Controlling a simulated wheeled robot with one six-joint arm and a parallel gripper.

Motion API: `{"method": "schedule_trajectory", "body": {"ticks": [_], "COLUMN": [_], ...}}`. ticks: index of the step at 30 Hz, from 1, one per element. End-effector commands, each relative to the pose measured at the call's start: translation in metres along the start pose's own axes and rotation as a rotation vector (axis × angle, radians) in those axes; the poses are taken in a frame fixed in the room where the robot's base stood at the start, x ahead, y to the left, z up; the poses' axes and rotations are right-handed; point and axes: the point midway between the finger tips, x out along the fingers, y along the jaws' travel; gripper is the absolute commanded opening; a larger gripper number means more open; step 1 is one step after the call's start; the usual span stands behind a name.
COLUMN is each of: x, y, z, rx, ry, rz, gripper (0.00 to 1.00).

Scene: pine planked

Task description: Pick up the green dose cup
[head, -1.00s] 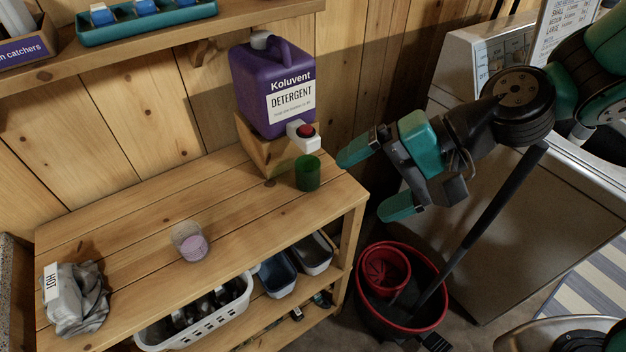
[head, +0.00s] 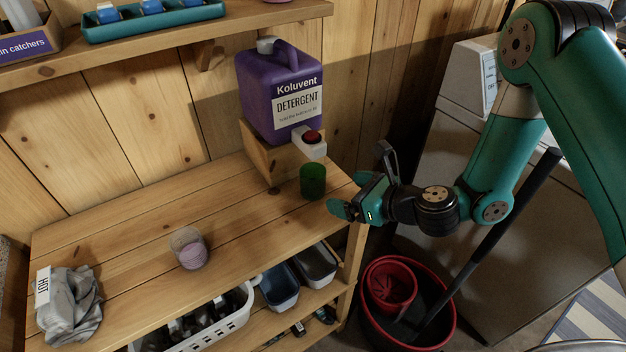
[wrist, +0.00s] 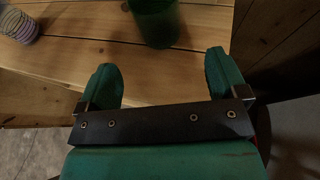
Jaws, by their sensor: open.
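The green dose cup (head: 313,181) stands upright on the wooden bench top, near its right end, just below the detergent jug's spout. In the wrist view the cup (wrist: 156,22) is at the top edge, cut off, just beyond the fingertips and roughly centred between them. My gripper (wrist: 163,75) is open and empty, with its two green fingers apart. In the head view my gripper (head: 352,200) is at the right of the cup, close to the bench's right edge, and its fingers partly overlap each other.
A purple detergent jug (head: 276,95) with a red-buttoned tap sits on a wooden stand behind the cup. A clear cup with pinkish contents (head: 189,247) and a grey cloth (head: 70,308) are to the left. A red mop bucket (head: 400,325) stands below right.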

Motion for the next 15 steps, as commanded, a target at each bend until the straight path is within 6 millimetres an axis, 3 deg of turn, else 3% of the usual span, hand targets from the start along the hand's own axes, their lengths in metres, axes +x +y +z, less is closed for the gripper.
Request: {"method": "schedule_trajectory", "body": {"ticks": [4,15], "x": [0.026,0.061], "y": [0.001,0.002], "z": [0.003,0.006], "rx": [-0.004,-0.005], "ry": [0.000,-0.001], "rz": [0.003,0.003], "gripper": [0.92,0.92]}}
